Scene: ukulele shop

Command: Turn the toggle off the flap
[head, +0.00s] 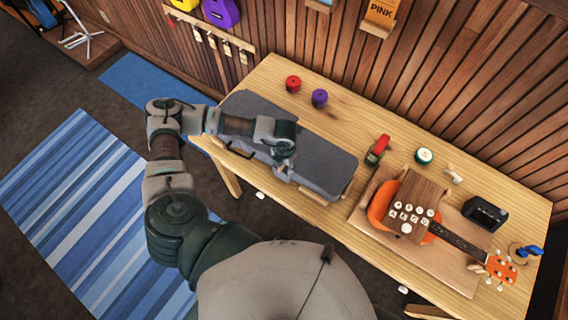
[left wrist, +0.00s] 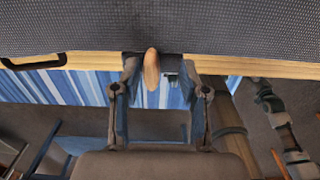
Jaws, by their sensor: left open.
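The grey case (head: 325,165) lies on the wooden table, its front side facing me. In the left wrist view the case's grey fabric (left wrist: 230,28) fills the top. A light wooden toggle (left wrist: 152,72) sits upright at the case's edge, in front of a small dark piece that may be the flap. My left gripper (head: 283,168) is at the front edge of the case. In the left wrist view it is open (left wrist: 160,78), one finger on each side of the toggle, with gaps visible. In the head view the toggle is hidden by my gripper. My right gripper is out of view.
A black handle (left wrist: 35,62) is on the case left of the toggle. On the table are red (head: 293,83) and purple (head: 319,97) round items, and an orange ukulele (head: 381,204) on a wooden board. Floor with a blue striped rug (head: 75,190) lies left.

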